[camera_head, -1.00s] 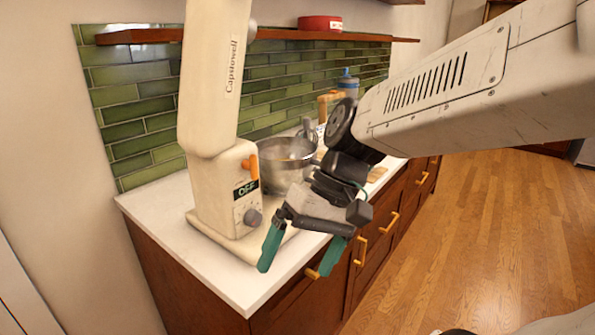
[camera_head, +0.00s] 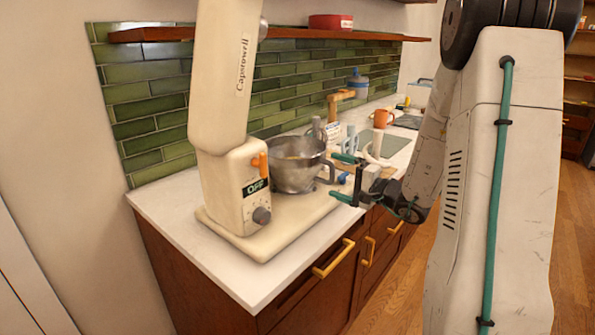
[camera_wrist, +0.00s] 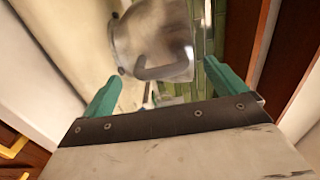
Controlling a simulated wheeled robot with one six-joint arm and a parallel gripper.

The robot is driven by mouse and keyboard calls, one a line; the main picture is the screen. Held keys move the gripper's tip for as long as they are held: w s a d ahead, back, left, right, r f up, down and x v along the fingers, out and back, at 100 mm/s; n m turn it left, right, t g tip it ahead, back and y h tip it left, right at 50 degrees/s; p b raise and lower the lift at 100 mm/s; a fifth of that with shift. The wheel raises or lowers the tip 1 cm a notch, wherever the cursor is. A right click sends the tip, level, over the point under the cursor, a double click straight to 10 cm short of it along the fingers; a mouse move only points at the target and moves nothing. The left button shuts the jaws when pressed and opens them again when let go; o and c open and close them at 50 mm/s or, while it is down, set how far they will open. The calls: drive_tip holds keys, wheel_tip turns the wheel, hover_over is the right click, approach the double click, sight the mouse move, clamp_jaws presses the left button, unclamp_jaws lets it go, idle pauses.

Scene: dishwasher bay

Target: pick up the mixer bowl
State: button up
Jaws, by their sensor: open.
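The mixer bowl (camera_head: 297,166) is shiny metal with a side handle and stands on the base of the cream stand mixer (camera_head: 231,185). The mixer's head is tilted up and its display reads OFF. My gripper (camera_head: 338,177) has teal fingers and is open and empty. It is just right of the bowl, on the handle side, with its fingers pointing left toward it. In the wrist view the bowl (camera_wrist: 150,40) and its dark curved handle (camera_wrist: 165,70) show ahead, between and beyond the spread fingertips. I cannot tell whether a finger touches the handle.
The white counter (camera_head: 190,223) runs back along a green tiled wall. A shelf (camera_head: 160,34) overhangs the counter. Drawers with handles (camera_head: 334,259) line the front.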

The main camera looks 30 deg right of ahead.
sight(300, 168)
drive_tip(key=x, duration=0.5)
drive_tip(key=shift+w+a, duration=0.1)
drive_tip(key=shift+w, duration=0.25)
drive_tip(key=shift+s, duration=0.1)
drive_tip(key=c, duration=1.5)
